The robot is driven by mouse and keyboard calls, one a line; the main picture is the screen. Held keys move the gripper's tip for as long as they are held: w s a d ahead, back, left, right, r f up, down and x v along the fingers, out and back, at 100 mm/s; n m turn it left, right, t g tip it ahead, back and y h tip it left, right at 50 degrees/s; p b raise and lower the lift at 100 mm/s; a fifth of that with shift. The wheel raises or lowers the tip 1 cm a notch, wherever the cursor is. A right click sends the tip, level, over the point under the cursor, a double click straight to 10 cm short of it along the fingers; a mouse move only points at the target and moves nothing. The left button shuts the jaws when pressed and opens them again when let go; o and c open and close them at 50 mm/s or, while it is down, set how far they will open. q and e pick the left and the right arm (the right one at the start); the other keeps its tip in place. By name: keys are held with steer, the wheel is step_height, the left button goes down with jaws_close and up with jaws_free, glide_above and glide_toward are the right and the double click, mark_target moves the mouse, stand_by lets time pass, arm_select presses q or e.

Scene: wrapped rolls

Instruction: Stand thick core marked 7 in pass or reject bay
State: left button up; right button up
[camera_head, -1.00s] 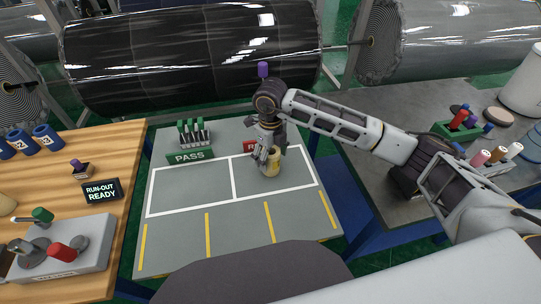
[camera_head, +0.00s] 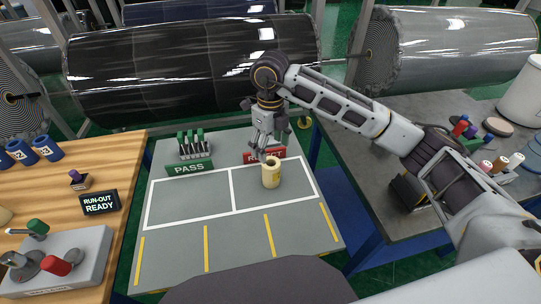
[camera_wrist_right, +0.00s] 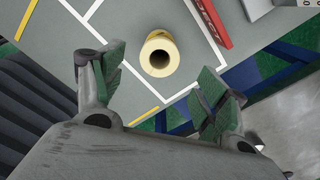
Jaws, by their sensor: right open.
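A thick cream core (camera_head: 271,173) stands upright inside the right-hand white-outlined bay, in front of the red REJECT sign (camera_head: 264,155). Its hollow top faces up; it also shows in the right wrist view (camera_wrist_right: 159,54). Any number on it is too small to read. My right gripper (camera_head: 266,148) is open and empty, above and behind the core and apart from it. Its two fingers (camera_wrist_right: 155,95) are spread wide in the wrist view. The left bay beside the green PASS sign (camera_head: 189,168) is empty. My left gripper is not in view.
Several blue numbered cores (camera_head: 47,148) and a RUN-OUT READY display (camera_head: 100,202) are on the wooden table at left. A rack of green-handled tools (camera_head: 190,143) stands behind the PASS sign. Small coloured spools (camera_head: 502,163) sit on the right-hand table. The mat's front is clear.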

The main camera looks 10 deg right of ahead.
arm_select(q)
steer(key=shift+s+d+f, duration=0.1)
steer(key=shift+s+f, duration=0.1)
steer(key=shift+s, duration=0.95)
arm_select(e)
step_height(320, 180, up, 2)
steer(key=shift+r, duration=0.25)
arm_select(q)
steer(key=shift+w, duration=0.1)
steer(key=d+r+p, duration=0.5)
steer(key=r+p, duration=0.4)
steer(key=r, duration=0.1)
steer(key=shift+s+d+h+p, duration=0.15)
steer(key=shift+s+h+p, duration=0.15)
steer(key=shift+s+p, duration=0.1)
arm_select(e)
step_height(320, 180, up, 10)
